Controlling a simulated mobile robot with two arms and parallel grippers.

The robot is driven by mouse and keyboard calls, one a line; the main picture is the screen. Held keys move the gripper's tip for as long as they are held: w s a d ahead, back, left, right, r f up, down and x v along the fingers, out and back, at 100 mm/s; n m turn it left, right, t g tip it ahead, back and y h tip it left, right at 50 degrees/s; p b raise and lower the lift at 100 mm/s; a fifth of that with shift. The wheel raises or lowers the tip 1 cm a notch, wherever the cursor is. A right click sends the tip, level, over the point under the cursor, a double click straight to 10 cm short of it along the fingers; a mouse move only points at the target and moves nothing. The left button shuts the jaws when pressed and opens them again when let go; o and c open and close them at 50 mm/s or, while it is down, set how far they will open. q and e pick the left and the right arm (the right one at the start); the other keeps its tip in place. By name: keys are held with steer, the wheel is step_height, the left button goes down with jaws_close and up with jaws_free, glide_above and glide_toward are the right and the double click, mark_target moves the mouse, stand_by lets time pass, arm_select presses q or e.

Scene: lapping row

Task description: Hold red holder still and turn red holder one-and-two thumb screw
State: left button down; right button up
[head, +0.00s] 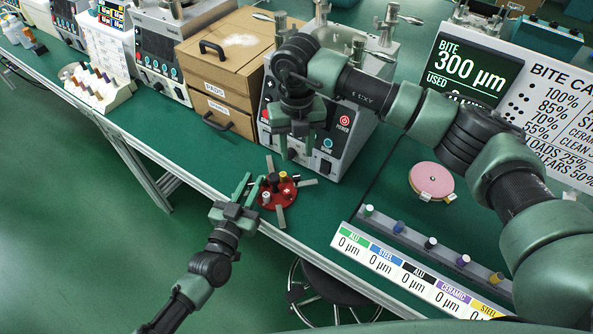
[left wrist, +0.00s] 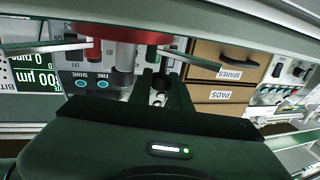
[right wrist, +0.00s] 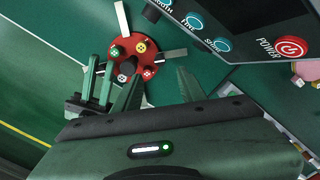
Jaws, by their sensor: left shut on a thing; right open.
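The red holder (head: 280,192) is a round disc with metal arms and several upright knobs, lying on the green bench near its front edge. In the right wrist view the holder (right wrist: 129,40) shows green, yellow, red-white and black knob tops. My left gripper (head: 252,186) is shut at the holder's near left side. In the left wrist view its fingers (left wrist: 160,80) close by a dark post beside the red disc (left wrist: 100,30); the exact part gripped is unclear. My right gripper (head: 291,150) is open, pointing down behind and above the holder, apart from it. In its own wrist view nothing sits between its fingers (right wrist: 158,82).
A control box with buttons (head: 335,150) stands close behind the holder. Brown drawers (head: 215,85) stand behind left. A pink disc (head: 431,180) and a labelled strip with small colored posts (head: 420,268) lie at right. Bench left of the holder is clear.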

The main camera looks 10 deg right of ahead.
mark_target(297, 176)
step_height(297, 176, down, 9)
steer(key=shift+f, duration=0.15)
jaws_close()
